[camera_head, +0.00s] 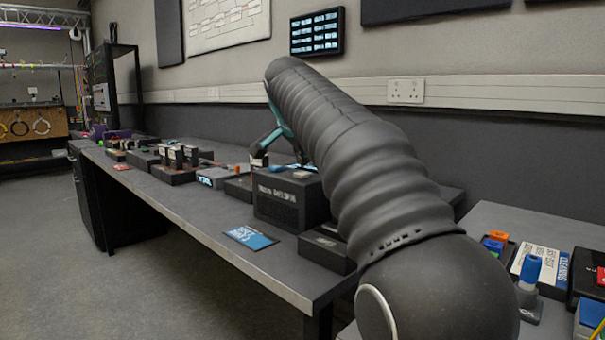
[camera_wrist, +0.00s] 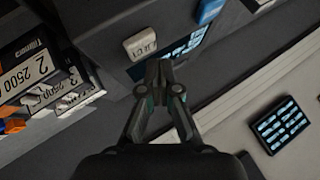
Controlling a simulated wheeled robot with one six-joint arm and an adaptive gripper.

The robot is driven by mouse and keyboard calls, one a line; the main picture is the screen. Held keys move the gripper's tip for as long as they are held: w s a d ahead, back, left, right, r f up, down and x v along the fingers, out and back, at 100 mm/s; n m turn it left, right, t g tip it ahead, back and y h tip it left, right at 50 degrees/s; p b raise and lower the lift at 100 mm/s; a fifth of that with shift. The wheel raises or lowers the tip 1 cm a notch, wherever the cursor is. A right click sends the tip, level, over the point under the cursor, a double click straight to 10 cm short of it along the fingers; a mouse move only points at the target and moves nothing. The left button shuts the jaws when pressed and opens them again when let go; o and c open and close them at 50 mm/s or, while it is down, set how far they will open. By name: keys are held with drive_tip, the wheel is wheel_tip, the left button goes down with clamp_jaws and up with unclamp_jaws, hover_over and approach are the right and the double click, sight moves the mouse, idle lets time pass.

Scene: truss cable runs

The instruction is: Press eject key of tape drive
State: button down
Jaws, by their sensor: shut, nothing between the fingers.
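In the wrist view, a dark grey box (camera_wrist: 105,25), which looks like the tape drive, carries a pale key (camera_wrist: 141,44) with dark lettering too blurred to read surely. A blue-lit display (camera_wrist: 185,47) lies beside the key, and a blue block (camera_wrist: 209,11) is farther up. My gripper (camera_wrist: 158,66) is shut and empty. Its tips appear just below the pale key and display; I cannot tell whether they touch anything. In the head view, my arm hides most of the gripper; teal finger parts show above the bench, behind a black box (camera_head: 277,208).
Black boxes and small devices line the long grey bench (camera_head: 215,233). A blue card (camera_head: 250,237) lies near its front edge. Labelled cartridges (camera_wrist: 40,75) stand left in the wrist view. A wall display (camera_head: 317,31) hangs behind. A second bench at right holds coloured switches.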

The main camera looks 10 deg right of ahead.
sight(303, 173)
drive_tip(key=shift+f, duration=0.2)
drive_tip(key=shift+f, duration=0.25)
drive_tip(key=shift+f+b, duration=0.5)
drive_tip(key=shift+b, duration=0.15)
idle(0.6)
drive_tip(key=shift+r, duration=0.15)
drive_tip(key=shift+r+p, duration=0.8)
drive_tip(key=shift+p, duration=0.15)
drive_tip(key=shift+r, duration=0.1)
wheel_tip(303, 173, up, 5)
drive_tip(key=p, duration=0.4)
idle(0.5)
